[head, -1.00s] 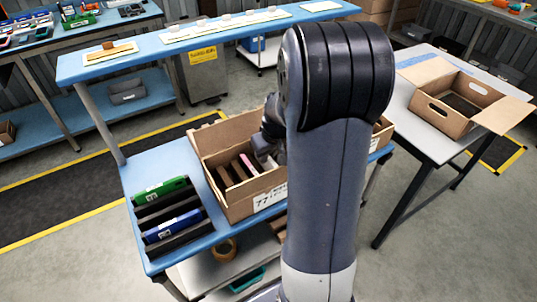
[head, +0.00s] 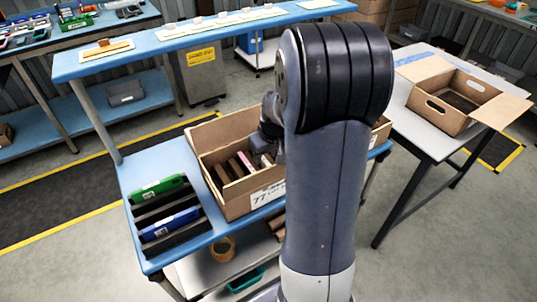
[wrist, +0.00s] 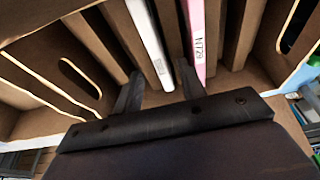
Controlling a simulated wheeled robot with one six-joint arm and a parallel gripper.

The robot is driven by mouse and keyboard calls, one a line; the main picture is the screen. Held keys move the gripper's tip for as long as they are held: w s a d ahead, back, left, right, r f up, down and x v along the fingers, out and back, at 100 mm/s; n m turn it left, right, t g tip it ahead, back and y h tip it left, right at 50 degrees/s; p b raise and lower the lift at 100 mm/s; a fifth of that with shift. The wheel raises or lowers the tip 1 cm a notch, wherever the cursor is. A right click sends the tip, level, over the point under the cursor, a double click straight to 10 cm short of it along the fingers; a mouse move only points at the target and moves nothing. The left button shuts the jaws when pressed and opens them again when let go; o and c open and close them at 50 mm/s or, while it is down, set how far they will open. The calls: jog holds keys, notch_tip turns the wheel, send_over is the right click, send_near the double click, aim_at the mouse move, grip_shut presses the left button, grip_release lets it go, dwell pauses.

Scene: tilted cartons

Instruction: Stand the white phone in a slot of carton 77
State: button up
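Carton 77 (head: 232,201) is a tilted brown cardboard box with dark brown dividers, standing on the blue bench. The white phone (wrist: 148,42) stands on edge in a slot of the carton, between dividers. In the head view a small pale part of it (head: 266,160) shows below my gripper (head: 266,143). In the wrist view my gripper (wrist: 158,84) has its two fingers apart, one on each side of the white phone, with gaps visible. My arm hides the carton's right part in the head view.
A pink phone (wrist: 197,38) marked N729 stands in a neighbouring slot. A black rack (head: 180,232) with green and blue phones is left of the carton. Another open carton (head: 440,116) is on the right table. A raised shelf (head: 150,55) runs behind.

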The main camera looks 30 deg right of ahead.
notch_tip(320, 180, down, 2)
jog(key=shift+s+a+f, duration=0.1)
jog(key=shift+s+a, duration=0.05)
jog(key=shift+r, duration=0.7)
jog(key=v, duration=1.1)
jog(key=shift+w+d+r, duration=0.2)
jog(key=shift+r, duration=0.1)
jog(key=shift+p, duration=0.35)
notch_tip(320, 180, up, 7)
jog(key=p, duration=0.5)
jog(key=shift+p, duration=0.35)
jog(key=shift+s+f+b+x, duration=0.1)
jog(key=shift+s+b+x, duration=0.2)
jog(key=shift+b+x, duration=1.15)
jog(key=shift+s+f+b+x, duration=0.1)
jog(key=shift+s+b+x, duration=0.35)
jog(key=shift+x, duration=1.75)
jog(key=shift+s+f+b+x, duration=0.1)
jog(key=shift+s+b+x, duration=0.1)
jog(key=shift+b+x, duration=1.25)
